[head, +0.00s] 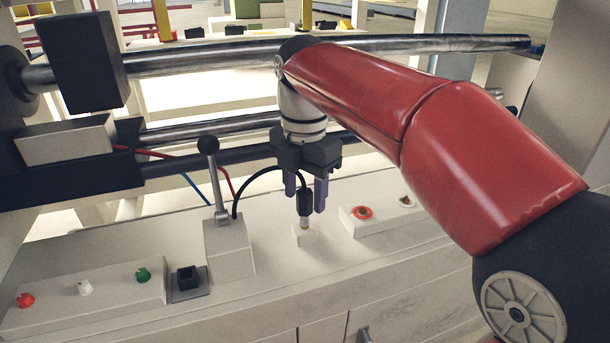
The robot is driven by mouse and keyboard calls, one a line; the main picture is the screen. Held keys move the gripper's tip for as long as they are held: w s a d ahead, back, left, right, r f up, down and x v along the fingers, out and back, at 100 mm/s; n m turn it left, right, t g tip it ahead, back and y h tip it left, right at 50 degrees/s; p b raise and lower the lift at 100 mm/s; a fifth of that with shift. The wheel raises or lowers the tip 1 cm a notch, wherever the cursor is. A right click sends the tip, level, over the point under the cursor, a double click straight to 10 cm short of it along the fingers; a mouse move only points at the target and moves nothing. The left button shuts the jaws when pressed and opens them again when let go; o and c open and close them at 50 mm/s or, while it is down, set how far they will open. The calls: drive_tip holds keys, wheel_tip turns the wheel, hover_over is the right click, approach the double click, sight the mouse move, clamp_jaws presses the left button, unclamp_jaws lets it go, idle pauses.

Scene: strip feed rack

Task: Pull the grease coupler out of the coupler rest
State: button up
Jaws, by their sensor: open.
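The grease coupler (305,203) is a small black cylinder with a pale metal lower end and a thin black hose looping from its top to the left. It stands upright at the coupler rest (304,237), a small white block on the pale bench top. My gripper (305,195) points down from above, with purple fingers on the left and right of the coupler. The fingers look open and apart from the coupler, though the depth between them is hard to judge. The coupler's top is close under the gripper body.
Left of the rest, a lever with a black knob (208,146) rises from a white box. Further left are a black square socket (188,279) and a panel with red, white and green buttons (84,287). Metal rollers (200,60) run behind.

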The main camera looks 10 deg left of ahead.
sight(305, 206)
drive_tip(key=shift+f, duration=1.75)
drive_tip(key=c, duration=1)
drive_tip(key=shift+r+p, duration=0.85)
drive_tip(key=shift+r, duration=0.45)
drive_tip(key=shift+c, duration=0.3)
drive_tip(key=shift+r, duration=0.1)
drive_tip(key=shift+r, duration=1.4)
